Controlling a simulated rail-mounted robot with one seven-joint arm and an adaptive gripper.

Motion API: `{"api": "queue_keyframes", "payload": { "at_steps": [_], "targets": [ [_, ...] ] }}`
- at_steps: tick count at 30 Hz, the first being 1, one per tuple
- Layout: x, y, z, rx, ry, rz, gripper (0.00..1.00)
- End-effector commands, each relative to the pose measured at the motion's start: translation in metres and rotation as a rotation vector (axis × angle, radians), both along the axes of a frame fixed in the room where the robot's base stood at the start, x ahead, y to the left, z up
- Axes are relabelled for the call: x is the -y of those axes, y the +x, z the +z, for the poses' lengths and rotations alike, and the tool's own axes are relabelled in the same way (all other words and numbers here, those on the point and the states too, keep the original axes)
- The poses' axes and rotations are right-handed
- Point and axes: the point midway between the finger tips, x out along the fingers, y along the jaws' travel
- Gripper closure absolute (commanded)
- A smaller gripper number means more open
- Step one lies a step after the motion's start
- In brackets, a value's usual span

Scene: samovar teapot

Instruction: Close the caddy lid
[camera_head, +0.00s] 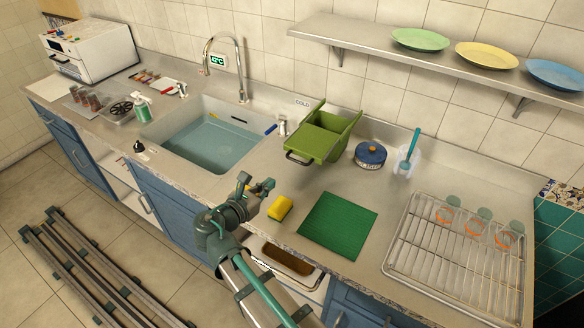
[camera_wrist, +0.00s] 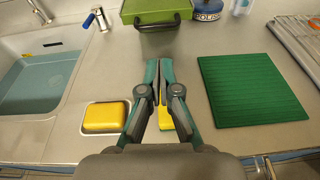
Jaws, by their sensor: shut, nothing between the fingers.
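The caddy, a green box (camera_head: 318,143) with a dark front handle, stands on the counter right of the sink.
A yellow sponge (camera_head: 280,208) and green mat (camera_head: 338,226) lie nearby. A blue tin (camera_head: 370,155) and a clear container (camera_head: 407,160) stand right of the caddy. A dish rack (camera_head: 455,255) is at right; the sink (camera_head: 212,140) is left. A shelf (camera_head: 400,60) hangs above.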

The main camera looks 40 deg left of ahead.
Motion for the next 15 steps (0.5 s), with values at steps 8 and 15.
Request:
{"api": "queue_keyframes", "payload": {
  "at_steps": [8, 15],
  "targets": [
    [-0.003, 0.005, -0.001, 0.019, -0.038, 0.012, 1.00],
    [-0.007, 0.046, -0.008, 0.018, -0.038, 0.010, 1.00]
  ]
}}
